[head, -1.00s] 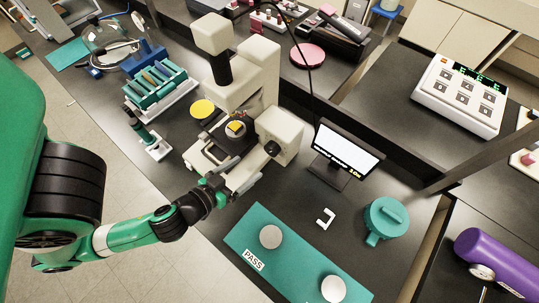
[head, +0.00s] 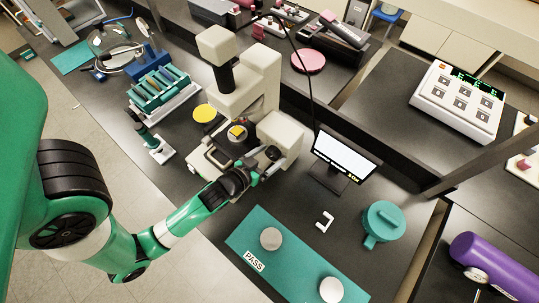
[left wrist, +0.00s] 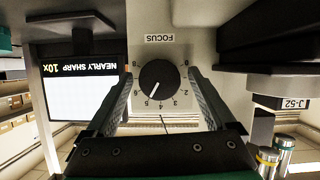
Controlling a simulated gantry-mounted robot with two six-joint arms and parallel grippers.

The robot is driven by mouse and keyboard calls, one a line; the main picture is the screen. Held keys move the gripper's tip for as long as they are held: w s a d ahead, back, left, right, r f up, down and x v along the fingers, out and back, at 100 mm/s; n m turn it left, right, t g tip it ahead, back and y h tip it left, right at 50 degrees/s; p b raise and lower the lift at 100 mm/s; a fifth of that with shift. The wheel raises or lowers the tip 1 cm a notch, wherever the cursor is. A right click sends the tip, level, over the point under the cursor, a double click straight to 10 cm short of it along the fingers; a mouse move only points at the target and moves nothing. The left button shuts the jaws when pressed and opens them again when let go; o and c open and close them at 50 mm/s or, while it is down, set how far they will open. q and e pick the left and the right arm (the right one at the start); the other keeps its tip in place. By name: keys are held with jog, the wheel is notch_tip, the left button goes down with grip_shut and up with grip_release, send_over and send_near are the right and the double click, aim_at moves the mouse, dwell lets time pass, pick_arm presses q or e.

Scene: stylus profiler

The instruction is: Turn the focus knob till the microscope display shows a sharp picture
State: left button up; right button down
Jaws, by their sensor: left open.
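The cream microscope (head: 262,84) stands on the dark bench with a gold-topped sample on its stage. Its black round focus knob (left wrist: 160,80) sits under a FOCUS label, ringed by a number scale. A pale mark on the knob seems to point towards the 5. My left gripper (head: 264,167) is at the knob's side of the microscope. In the left wrist view its open fingers stand on either side of the knob, with gaps to it. The microscope display (head: 345,153) also shows in the left wrist view (left wrist: 85,88), upside down, reading NEARLY SHARP 10x. My right gripper is out of view.
A teal mat (head: 290,268) with two pale discs and a PASS label lies in front. A slide rack (head: 163,92) stands left of the microscope. Some bench between them is clear.

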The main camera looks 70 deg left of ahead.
pick_arm(q)
jog(key=c, duration=1.4)
jog(key=shift+s+r+n+p, duration=0.15)
jog(key=shift+n+p, duration=0.25)
jog(key=shift+p, duration=0.3)
jog(key=shift+n+h+p, duration=0.3)
jog(key=shift+n+h, duration=0.1)
jog(key=shift+a+f+t, duration=0.1)
jog(key=shift+f+t, duration=0.1)
jog(key=shift+t, duration=0.2)
jog(key=shift+f+n+h+b, duration=0.15)
jog(key=shift+n+h+b, duration=0.25)
jog(key=shift+n+b, duration=0.3)
jog(key=shift+n+t+h+b, duration=0.3)
jog(key=shift+n+t+b, duration=0.1)
jog(key=shift+b, duration=0.45)
